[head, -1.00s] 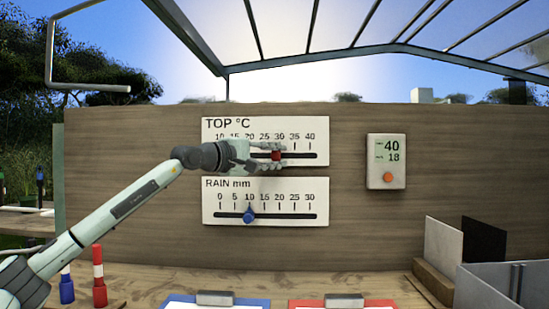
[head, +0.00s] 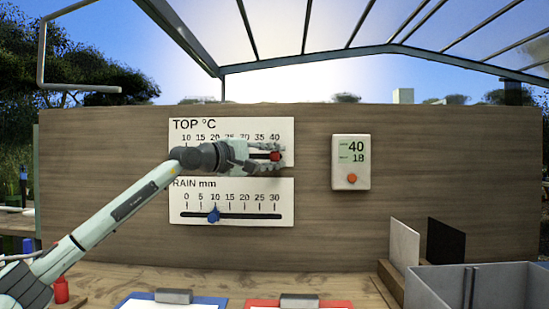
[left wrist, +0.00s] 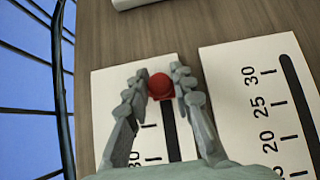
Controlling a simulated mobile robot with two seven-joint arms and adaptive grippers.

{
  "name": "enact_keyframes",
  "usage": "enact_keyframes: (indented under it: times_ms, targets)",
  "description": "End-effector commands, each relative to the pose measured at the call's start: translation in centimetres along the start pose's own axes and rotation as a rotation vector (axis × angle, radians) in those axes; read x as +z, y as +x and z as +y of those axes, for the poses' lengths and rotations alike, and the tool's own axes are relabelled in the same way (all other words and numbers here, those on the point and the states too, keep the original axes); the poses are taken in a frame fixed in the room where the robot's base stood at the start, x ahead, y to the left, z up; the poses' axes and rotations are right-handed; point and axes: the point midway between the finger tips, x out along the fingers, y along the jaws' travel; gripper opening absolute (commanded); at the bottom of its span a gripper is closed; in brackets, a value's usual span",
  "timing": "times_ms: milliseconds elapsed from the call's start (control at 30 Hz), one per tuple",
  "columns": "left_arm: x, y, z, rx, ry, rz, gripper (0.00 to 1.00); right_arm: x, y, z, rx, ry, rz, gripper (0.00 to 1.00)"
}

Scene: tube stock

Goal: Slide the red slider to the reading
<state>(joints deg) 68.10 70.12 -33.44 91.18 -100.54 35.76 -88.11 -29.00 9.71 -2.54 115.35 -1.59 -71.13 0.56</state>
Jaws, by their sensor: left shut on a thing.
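The red slider (head: 275,155) is on the slot of the TOP °C scale board (head: 181,147), close below the 40 mark near the slot's right end. My left gripper (head: 279,158) is shut on it, and the hand covers much of the slot. In the left wrist view the red knob (left wrist: 160,86) sits between the two fingers (left wrist: 162,82). A wall display (head: 351,162) reads 40 above and 18 below, with an orange button. My right gripper is not in view.
The RAIN mm board (head: 238,203) below has a blue slider (head: 213,215) near 10. Blue (head: 130,302) and red (head: 256,303) clipboards lie on the bench. A grey bin (head: 470,290) stands at the right. The board between scales and display is clear.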

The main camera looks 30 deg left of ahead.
Motion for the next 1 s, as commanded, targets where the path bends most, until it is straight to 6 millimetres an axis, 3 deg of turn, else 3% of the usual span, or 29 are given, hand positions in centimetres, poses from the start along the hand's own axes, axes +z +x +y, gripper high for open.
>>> enact_keyframes:
  times_ms: [167,200,333,733,1000]
  targets:
    - [0.3,0.1,-0.1,0.001,-0.002,-0.006,0.00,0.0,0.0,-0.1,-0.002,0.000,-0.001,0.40]
    - [0.3,0.1,0.0,0.001,-0.002,-0.007,0.24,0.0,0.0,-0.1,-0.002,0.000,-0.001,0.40]
    - [0.3,0.1,0.0,0.001,-0.002,-0.006,0.41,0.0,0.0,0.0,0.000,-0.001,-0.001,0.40]
    - [0.0,-0.6,0.0,0.001,-0.001,-0.001,0.41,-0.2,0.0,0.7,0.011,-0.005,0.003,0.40]
    - [-0.1,-5.5,-0.2,-0.004,0.004,0.002,0.41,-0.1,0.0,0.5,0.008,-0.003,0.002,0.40]
